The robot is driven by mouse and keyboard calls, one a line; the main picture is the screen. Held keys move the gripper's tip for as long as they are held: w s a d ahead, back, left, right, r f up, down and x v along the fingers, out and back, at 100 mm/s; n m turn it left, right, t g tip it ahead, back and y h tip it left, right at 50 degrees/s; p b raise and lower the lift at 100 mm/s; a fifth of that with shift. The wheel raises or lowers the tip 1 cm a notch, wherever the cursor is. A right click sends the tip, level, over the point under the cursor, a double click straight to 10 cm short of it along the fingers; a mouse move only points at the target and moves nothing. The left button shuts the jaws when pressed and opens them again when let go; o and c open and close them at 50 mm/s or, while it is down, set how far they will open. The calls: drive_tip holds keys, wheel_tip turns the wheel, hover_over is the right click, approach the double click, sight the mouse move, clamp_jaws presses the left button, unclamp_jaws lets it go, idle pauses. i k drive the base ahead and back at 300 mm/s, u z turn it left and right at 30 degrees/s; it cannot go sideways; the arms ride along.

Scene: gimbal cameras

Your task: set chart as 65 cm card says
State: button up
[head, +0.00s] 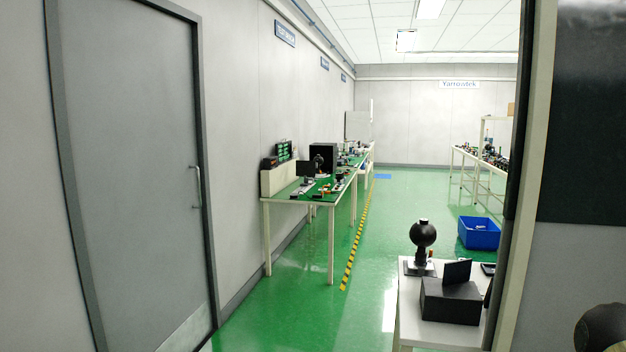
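I cannot make out a chart or a card marked 65 cm in the head view. A pale upright board (357,125) stands by the far end of the left wall, too distant to show any markings. My gripper cannot be made out. A dark rounded shape (601,328) is cut off at the lower right corner, and I cannot tell what it is.
A white table (415,316) at the right bears a black ball on a stand (422,236) and a black box (450,301). A green-topped bench (310,192) lines the left wall. A grey door (130,160) is shut. A blue crate (478,233) sits on the floor. Green floor is open between.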

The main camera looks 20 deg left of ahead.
sight(305, 170)
drive_tip(key=u, duration=0.75)
drive_tip(key=i, duration=6.15)
drive_tip(key=z, duration=1.3)
drive_tip(key=i, duration=0.9)
drive_tip(key=u, duration=0.05)
